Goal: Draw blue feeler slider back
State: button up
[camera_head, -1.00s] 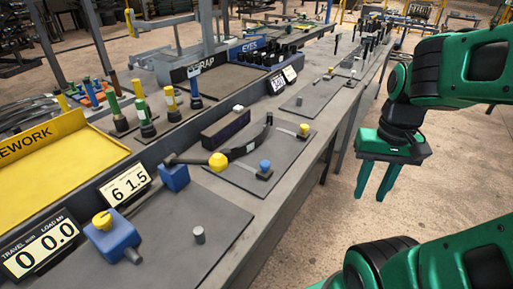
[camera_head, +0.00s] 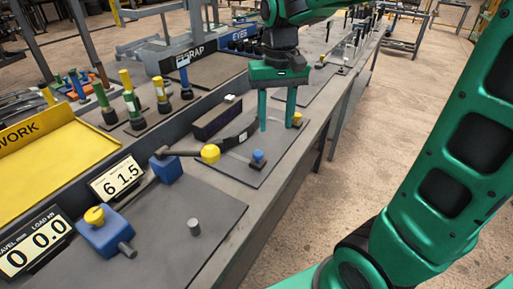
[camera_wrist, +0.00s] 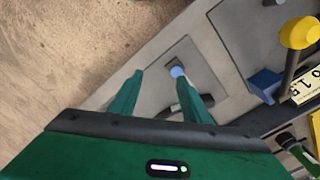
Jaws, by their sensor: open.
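The blue feeler slider (camera_head: 258,157) is a small blue knob on a dark base, on a grey plate (camera_head: 236,172) at the bench's front side. In the wrist view the blue knob (camera_wrist: 177,71) shows close to the right fingertip; I cannot tell if they touch. My gripper (camera_head: 277,128) is open and empty, fingers pointing down over the plate. In the head view it appears just beyond and right of the blue knob. In the wrist view its fingers (camera_wrist: 160,77) spread on both sides of the picture's middle.
A dark curved bar (camera_head: 232,142) and a yellow ball knob (camera_head: 210,153) lie left of the slider. A small yellow knob (camera_head: 297,119) stands just right of my fingers. A blue block with a yellow knob (camera_head: 103,233) and a grey peg (camera_head: 194,227) are nearer.

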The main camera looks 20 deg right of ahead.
aim_at(258, 152)
jog(key=w+a, duration=0.2)
jog(key=a, duration=0.2)
jog(key=shift+n, duration=0.3)
jog(key=f, duration=1)
jog(key=shift+w+d+f, duration=0.15)
jog(key=shift+w+f, duration=0.05)
jog(key=shift+f, duration=0.1)
grip_shut()
